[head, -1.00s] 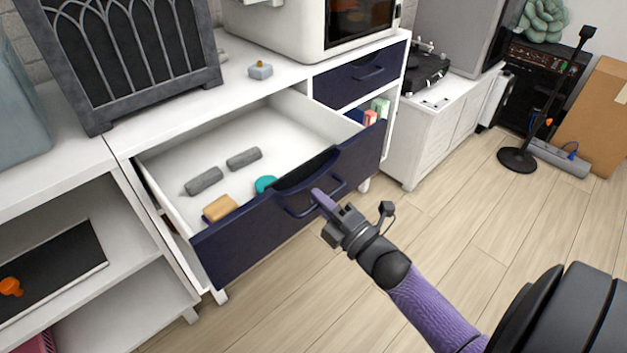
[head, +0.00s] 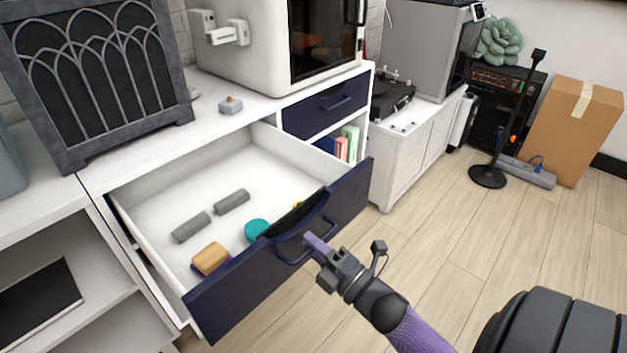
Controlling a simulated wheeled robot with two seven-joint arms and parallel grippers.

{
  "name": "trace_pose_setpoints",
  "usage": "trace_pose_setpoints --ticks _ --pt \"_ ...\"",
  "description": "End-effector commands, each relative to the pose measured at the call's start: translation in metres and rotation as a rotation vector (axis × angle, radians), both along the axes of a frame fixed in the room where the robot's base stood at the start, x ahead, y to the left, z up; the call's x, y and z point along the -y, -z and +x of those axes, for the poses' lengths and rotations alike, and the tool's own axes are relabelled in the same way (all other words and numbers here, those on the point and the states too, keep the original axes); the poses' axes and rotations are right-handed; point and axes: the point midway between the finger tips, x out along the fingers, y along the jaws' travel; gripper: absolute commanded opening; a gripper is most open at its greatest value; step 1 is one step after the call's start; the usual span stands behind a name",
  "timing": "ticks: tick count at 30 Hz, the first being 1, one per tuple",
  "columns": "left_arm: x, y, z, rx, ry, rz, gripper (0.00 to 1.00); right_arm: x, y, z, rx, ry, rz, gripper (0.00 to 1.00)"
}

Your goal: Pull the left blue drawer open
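The left blue drawer (head: 235,297) is pulled well out of the white cabinet and its inside is in plain view. Its dark blue front has a bar handle (head: 292,260). My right gripper (head: 311,243) is at the right part of this handle, its purple fingers together on the bar; the exact grip is partly hidden. Inside the drawer lie two grey cylinders (head: 191,227), a tan and purple block (head: 211,259) and a teal round thing (head: 257,230). A small yellow thing is mostly hidden behind the drawer front. My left gripper is out of view.
A smaller blue drawer (head: 327,107) at the right is shut, above a shelf with books (head: 342,147). A white machine (head: 262,50) and a dark arched panel (head: 95,75) stand on top. The wooden floor (head: 450,235) at the right is clear up to a stand and a cardboard box (head: 570,130).

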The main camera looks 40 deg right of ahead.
Motion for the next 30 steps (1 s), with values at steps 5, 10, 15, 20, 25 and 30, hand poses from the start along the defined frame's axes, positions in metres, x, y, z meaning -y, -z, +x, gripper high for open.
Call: trace_pose_setpoints --ticks 5,10,15,20,25,30 --pt "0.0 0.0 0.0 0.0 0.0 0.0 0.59 0.0 0.0 0.0 0.001 -0.001 0.0 0.46" --pt "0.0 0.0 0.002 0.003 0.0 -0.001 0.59 0.0 0.0 0.0 0.001 -0.001 0.0 0.46" --pt "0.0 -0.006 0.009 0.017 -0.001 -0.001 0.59 0.002 0.002 -0.025 -0.002 0.002 0.002 0.46" --pt "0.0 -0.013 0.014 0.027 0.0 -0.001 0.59 0.005 0.011 -0.066 -0.003 0.002 0.002 0.46" --pt "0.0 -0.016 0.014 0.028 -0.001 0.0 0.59 0.007 0.017 -0.093 -0.001 0.0 0.001 0.46" --pt "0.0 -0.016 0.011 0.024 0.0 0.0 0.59 0.008 0.018 -0.098 0.001 0.0 0.0 0.46"
